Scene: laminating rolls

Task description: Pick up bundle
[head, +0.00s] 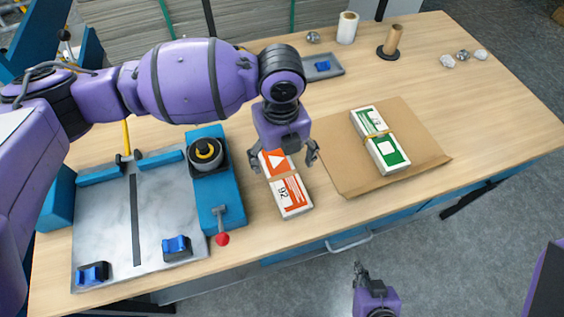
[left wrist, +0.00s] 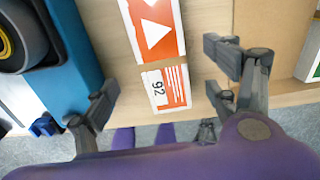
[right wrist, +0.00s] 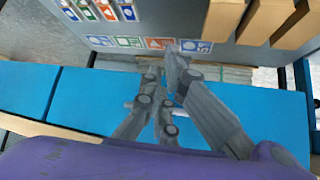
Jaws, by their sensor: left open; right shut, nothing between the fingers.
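An orange-and-white bundle (head: 291,196) with a paper band lies on the table beside the blue machine. My left gripper (head: 286,163) is open above its far half, with the fingers out to either side. In the left wrist view the bundle (left wrist: 152,40), marked 92, shows between the open fingers (left wrist: 165,88). A green-and-white bundle (head: 388,153) with a band lies on a brown cardboard sheet (head: 425,140) to the right. My right gripper (head: 358,270) is shut and empty, low in front of the table; its fingers (right wrist: 165,72) also show in the right wrist view.
The blue machine (head: 229,192) with a red-knobbed lever (head: 222,238) and a metal plate (head: 165,215) stands close left of the orange bundle. A grey tray (head: 323,67), a white roll (head: 347,28) and a brown roll (head: 391,42) stand at the back.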

